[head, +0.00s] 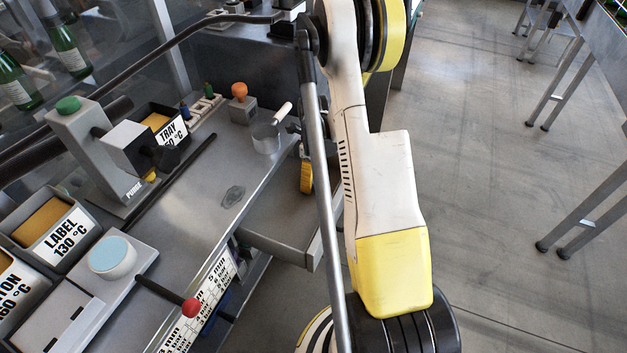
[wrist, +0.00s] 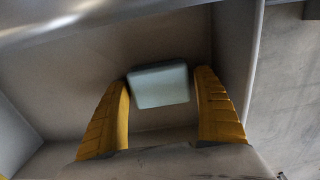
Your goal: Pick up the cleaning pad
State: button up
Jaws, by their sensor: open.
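The cleaning pad, a pale grey-green block with rounded edges (wrist: 160,86), lies in a grey tray-like recess in the wrist view. My gripper (wrist: 163,80) is open, with one yellow finger on each side of the pad. The left finger looks very close to the pad's edge; a narrow gap shows at the right. I cannot tell whether either finger touches it. In the head view, part of my gripper (head: 306,177) shows low over the grey side tray (head: 285,225), partly behind my arm. The pad is hidden there.
The grey bench (head: 215,185) lies left of my arm with a small metal cup (head: 266,140), an orange-knobbed block (head: 241,103) and a red-knobbed lever (head: 190,307). Labelled bins (head: 55,238) stand further left. The tray has raised walls. Open floor (head: 480,180) lies to the right.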

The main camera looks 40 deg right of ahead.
jog(key=shift+r, duration=0.1)
jog(key=c, duration=1.1)
jog(key=shift+o, duration=0.2)
